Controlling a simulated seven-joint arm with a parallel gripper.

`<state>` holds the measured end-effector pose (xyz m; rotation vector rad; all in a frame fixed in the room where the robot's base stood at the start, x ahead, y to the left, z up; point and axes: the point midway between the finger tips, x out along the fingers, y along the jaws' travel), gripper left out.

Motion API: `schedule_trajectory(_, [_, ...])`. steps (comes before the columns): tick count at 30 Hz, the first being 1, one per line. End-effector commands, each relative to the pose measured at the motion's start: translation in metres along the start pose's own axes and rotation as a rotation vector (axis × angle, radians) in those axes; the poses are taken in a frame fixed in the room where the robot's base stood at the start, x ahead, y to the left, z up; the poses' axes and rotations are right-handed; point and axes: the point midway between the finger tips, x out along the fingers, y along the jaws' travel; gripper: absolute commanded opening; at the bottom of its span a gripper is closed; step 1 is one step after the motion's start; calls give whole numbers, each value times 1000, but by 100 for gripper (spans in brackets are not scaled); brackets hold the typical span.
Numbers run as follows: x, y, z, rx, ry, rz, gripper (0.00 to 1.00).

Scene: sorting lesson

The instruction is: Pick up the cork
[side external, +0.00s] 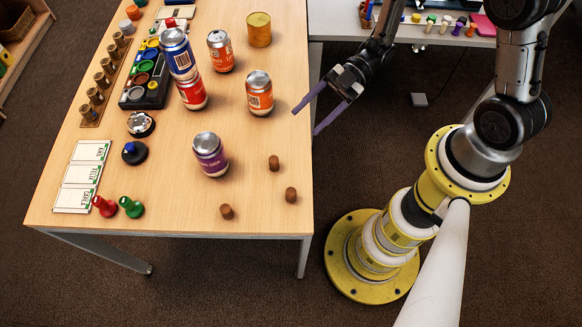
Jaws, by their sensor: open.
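Three small brown corks are on the wooden table in the side external view. One cork (274,163) is right of the purple can, another cork (291,195) is near the table's right edge, and a third cork (227,211) is near the front edge. My gripper (305,122) is at the table's right edge, above and to the right of the corks in the picture. Its two purple fingers are spread apart with nothing between them. It is apart from all the corks.
A purple can (211,155) stands left of the corks. An orange can (259,93) stands near my gripper. A blue can (178,54) is stacked on a red can (193,93). The front right tabletop is mostly clear.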

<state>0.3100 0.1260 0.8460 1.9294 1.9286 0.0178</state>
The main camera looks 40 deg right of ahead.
Motion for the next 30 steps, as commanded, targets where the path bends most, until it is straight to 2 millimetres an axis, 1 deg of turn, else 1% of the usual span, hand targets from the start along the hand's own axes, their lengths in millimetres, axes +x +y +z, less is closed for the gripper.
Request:
schedule_trajectory(1, [4,-23,10,67,48,-20,64])
schedule_trajectory(3, [10,-50,20,141,90,-39,64])
schedule_trajectory(6, [16,-75,32,228,119,-41,64])
schedule_trajectory(9, [19,-89,36,284,135,-34,64])
schedule_trajectory(14, [25,-92,38,304,139,-26,64])
schedule_trajectory(24, [75,-92,31,300,136,-31,64])
schedule_trajectory(30, [97,-92,28,300,136,-28,64])
